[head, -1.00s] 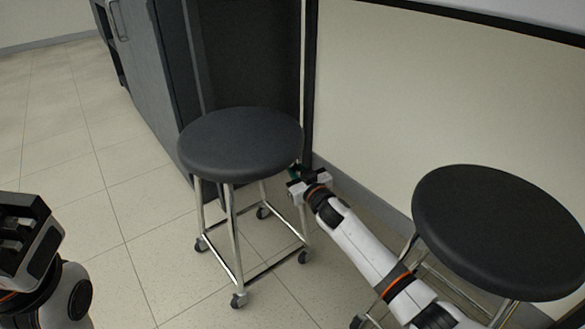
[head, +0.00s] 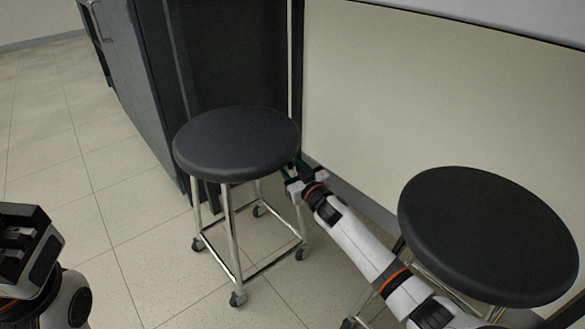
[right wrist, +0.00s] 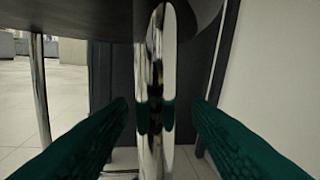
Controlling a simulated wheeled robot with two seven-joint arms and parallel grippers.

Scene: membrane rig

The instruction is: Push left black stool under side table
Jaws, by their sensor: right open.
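The left black stool (head: 237,143) stands upright on its casters in the middle of the head view. It has a round black seat and chrome legs. My right gripper (head: 291,170) is at the stool's right side, just below the seat rim. In the right wrist view, the open green fingers (right wrist: 160,125) are on either side of a chrome leg (right wrist: 155,90), under the seat. I cannot tell whether they touch the leg. My left gripper (head: 25,250) is at the lower left, away from the stool; its finger opening is unclear. The side table (head: 240,60) appears to be the dark open-fronted unit behind the stool.
A second black stool (head: 488,235) stands at the right, close to my right arm. A grey cabinet (head: 145,90) is at the left of the dark opening. A pale wall panel (head: 420,110) is at the right. The tiled floor (head: 60,160) at the left is clear.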

